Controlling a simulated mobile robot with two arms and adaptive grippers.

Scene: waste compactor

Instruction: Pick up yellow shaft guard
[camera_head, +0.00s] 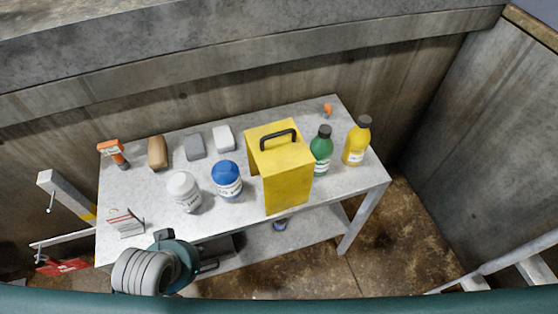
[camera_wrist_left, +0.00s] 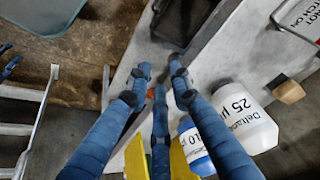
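The yellow shaft guard (camera_head: 287,188) is a box-like cover with a black handle (camera_head: 276,140) on top. It stands upright on the grey table, near the front edge. My left gripper (camera_head: 182,258) is at the table's front left edge, left of the guard and apart from it. In the left wrist view its blue fingers (camera_wrist_left: 160,75) are spread, with nothing between them. Part of the yellow guard (camera_wrist_left: 179,160) shows at the bottom of that view, partly hidden behind the fingers. My right gripper is not in view.
A blue jar (camera_head: 227,182) and a white jar (camera_head: 184,193) stand left of the guard. A green bottle (camera_head: 321,152) and a yellow bottle (camera_head: 357,144) stand close on its right. Several small blocks lie behind. A small sign (camera_head: 125,222) stands front left. Concrete walls enclose the table.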

